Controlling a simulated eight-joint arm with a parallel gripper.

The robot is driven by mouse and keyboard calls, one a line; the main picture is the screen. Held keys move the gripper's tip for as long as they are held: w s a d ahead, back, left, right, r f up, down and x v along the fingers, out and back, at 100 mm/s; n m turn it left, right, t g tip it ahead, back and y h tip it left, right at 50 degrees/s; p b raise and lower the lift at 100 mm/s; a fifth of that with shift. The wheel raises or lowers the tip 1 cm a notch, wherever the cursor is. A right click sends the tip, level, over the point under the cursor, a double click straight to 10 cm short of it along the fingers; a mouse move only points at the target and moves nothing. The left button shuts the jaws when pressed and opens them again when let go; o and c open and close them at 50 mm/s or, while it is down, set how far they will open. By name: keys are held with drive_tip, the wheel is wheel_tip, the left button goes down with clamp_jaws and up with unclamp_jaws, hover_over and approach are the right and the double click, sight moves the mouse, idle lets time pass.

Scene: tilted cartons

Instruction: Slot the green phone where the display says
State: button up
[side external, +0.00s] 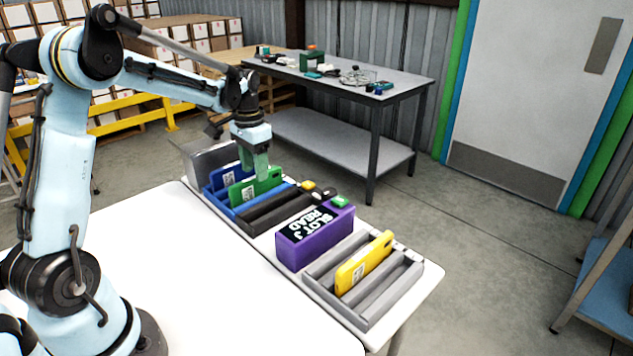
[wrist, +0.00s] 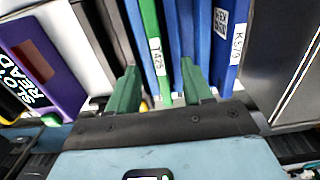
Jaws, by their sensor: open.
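The green phone (side external: 257,188) stands on edge in a blue slotted rack (side external: 219,205), next to a blue phone (side external: 229,177). My gripper (side external: 258,172) is over the green phone, pointing down. In the wrist view the green phone (wrist: 151,45), with a white label, runs between the two spread green fingers (wrist: 160,85), which are open; whether either touches it cannot be told. The purple display box (side external: 316,238) has a black panel that appears to read "SLOT J" and "READ". It also shows in the wrist view (wrist: 35,65).
A black slotted rack (side external: 266,216) lies between the blue rack and the display. A grey rack (side external: 378,300) in front holds a yellow phone (side external: 364,263) and has empty slots. A grey box (side external: 208,158) stands behind the blue rack. The white table's left side is clear.

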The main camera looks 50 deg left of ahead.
wheel_tip(320, 180, up, 8)
drive_tip(key=shift+r, duration=0.25)
wheel_tip(320, 180, up, 7)
idle(1.0)
drive_tip(key=s+d+f+t, duration=0.3)
drive_tip(key=s+d, duration=0.3)
drive_tip(key=d, duration=0.3)
drive_tip(key=s+d+f+t, duration=0.4)
drive_tip(key=s+d+f, duration=0.2)
drive_tip(key=d, duration=0.4)
drive_tip(key=shift+f, duration=0.3)
